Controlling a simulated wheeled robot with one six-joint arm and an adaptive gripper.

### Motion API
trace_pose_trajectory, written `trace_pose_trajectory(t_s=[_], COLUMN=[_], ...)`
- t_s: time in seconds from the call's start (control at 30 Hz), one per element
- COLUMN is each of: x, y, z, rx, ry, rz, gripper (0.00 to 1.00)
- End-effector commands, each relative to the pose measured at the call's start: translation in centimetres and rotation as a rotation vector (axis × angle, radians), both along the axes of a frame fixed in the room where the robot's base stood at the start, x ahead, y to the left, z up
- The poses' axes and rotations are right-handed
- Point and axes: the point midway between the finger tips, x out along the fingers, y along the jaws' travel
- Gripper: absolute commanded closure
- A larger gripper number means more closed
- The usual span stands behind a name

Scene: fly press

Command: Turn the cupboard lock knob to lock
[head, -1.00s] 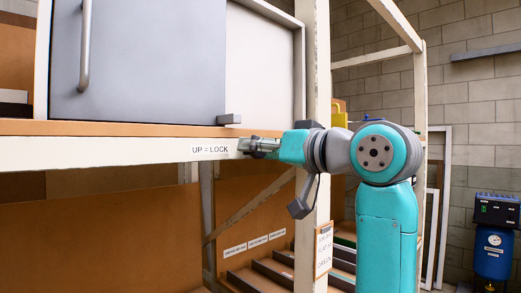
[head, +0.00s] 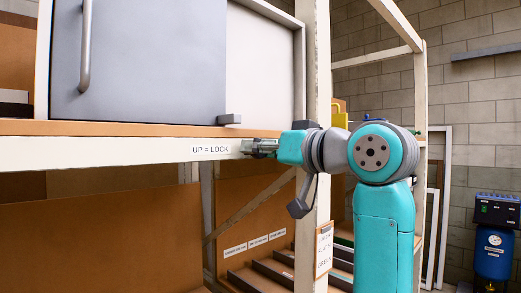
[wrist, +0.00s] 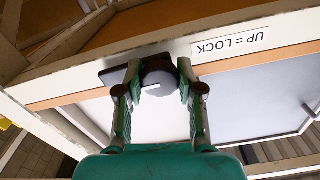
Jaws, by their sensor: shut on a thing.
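The label also shows upside down in the wrist view (wrist: 231,43). My gripper (wrist: 160,92) has one finger on each side of the knob and is shut on it. In the head view my gripper (head: 258,148) is at the rail just right of the label, and its fingers hide the knob.
A grey door (head: 150,60) with a vertical bar handle (head: 85,45) stands above the rail. A small grey block (head: 229,119) is at its lower right corner. A white post (head: 318,90) stands close behind my wrist. Shelving (head: 270,260) lies below.

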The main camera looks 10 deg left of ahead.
Motion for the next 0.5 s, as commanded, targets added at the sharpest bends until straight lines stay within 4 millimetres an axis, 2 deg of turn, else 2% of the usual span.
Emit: trace_pose_trajectory(t_s=[0.5], x=[0.02], y=[-0.01], z=[0.01], rx=[-0.233], ry=[-0.298], rz=[-0.001], gripper=[1.00])
